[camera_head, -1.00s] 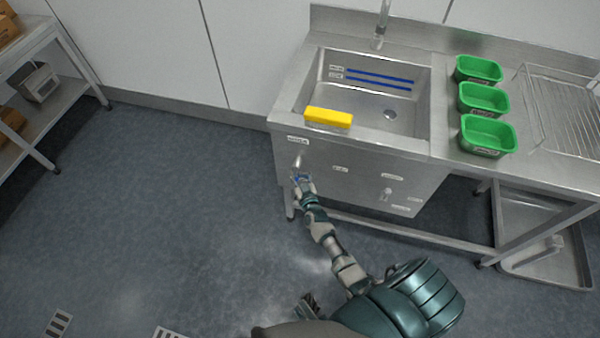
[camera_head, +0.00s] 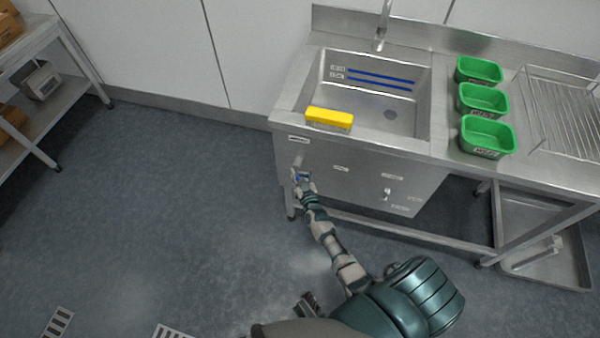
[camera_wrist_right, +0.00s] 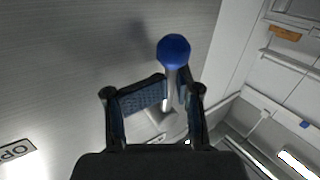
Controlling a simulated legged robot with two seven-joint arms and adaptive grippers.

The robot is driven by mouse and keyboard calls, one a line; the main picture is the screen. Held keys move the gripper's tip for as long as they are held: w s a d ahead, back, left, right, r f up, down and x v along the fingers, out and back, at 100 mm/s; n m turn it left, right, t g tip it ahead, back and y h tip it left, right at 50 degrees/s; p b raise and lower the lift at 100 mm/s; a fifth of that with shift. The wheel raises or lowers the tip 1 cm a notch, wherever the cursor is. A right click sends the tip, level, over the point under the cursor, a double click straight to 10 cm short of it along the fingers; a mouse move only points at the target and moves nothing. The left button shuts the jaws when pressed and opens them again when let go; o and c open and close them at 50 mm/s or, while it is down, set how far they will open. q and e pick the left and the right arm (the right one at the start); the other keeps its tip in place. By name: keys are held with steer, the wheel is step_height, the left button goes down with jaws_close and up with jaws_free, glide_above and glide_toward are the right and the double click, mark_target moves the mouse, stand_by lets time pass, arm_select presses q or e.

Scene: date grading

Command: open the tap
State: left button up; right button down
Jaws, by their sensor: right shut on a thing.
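The tap lever (camera_head: 299,160) is a pale rod on the left of the sink's steel front panel. In the right wrist view it ends in a round blue knob (camera_wrist_right: 174,51). My right gripper (camera_head: 302,177) is at this lever. In the wrist view its blue-padded fingers (camera_wrist_right: 168,95) are shut on the rod just below the knob. The spout (camera_head: 384,25) hangs over the back of the sink (camera_head: 298,92); no water is visible. A dark part near the bottom of the head view may be my left gripper (camera_head: 309,305); its jaws are unclear.
A yellow block (camera_head: 329,118) lies on the sink's front rim. Green bins (camera_head: 487,136) and a wire rack (camera_head: 560,110) stand on the right counter. A partly visible label (camera_wrist_right: 17,150) is on the panel. The floor at left is clear up to a shelf (camera_head: 75,90).

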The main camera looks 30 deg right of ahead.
arm_select(q)
steer(key=shift+a, duration=0.1)
arm_select(e)
steer(key=shift+w+a+r, duration=0.2)
steer(key=shift+a+r, duration=0.1)
steer(key=shift+a, duration=0.05)
steer(key=c, duration=1.5)
jaws_free()
arm_select(q)
steer(key=shift+a, duration=0.1)
steer(key=shift+a+f, duration=0.1)
steer(key=shift+a, duration=0.2)
arm_select(e)
steer(key=shift+s+a+f, duration=0.1)
steer(key=shift+s, duration=0.05)
arm_select(q)
steer(key=shift+d, duration=0.1)
steer(key=shift+d, duration=0.1)
arm_select(e)
steer(key=shift+s, duration=0.15)
